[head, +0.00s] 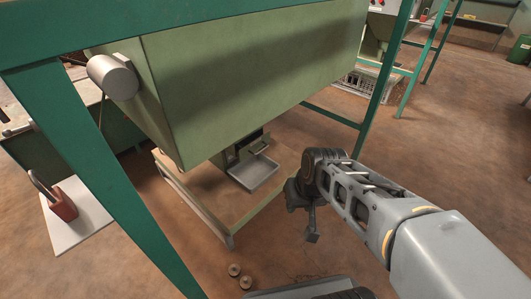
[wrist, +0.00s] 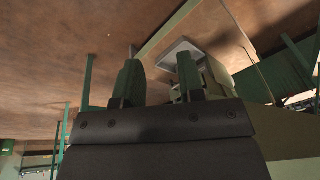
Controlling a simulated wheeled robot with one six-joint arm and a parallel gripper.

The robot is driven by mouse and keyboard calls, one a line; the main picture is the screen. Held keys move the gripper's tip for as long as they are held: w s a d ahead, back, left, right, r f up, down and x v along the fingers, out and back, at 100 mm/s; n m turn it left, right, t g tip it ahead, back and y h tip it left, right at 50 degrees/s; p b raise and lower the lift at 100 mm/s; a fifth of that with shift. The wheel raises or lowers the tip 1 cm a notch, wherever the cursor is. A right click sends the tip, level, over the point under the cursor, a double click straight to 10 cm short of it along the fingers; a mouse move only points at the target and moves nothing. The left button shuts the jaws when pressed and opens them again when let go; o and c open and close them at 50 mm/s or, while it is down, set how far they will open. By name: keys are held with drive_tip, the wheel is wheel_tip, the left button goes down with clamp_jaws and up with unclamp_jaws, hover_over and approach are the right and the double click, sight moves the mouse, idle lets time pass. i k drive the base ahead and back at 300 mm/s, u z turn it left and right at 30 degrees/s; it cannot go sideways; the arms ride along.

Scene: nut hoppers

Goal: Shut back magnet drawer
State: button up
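The magnet drawer (head: 254,173) is a shallow light-grey tray with a handle. It sticks out from a small housing (head: 232,152) under the green hopper (head: 250,70), so it stands open. In the wrist view the pale tray (wrist: 177,50) shows beyond my fingers, close to the right one in the picture. My gripper (wrist: 158,68) is open and empty, its two dark green fingers apart. In the head view the end of my arm is to the right of the drawer, apart from it, and the fingers are hard to make out.
Green frame legs (head: 95,170) stand around the hopper, and a low pale frame (head: 196,200) lies below it. A red padlock (head: 62,205) sits on a white plate at the left. Two small round pieces (head: 239,275) lie on the floor. Brown floor is open at the right.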

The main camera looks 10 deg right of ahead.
sight(250, 146)
drive_tip(key=u, duration=0.05)
drive_tip(key=k, duration=1.25)
drive_tip(key=z, duration=0.8)
drive_tip(key=i, duration=1.4)
drive_tip(key=u, duration=0.85)
drive_tip(key=i, duration=0.55)
drive_tip(key=u, duration=0.55)
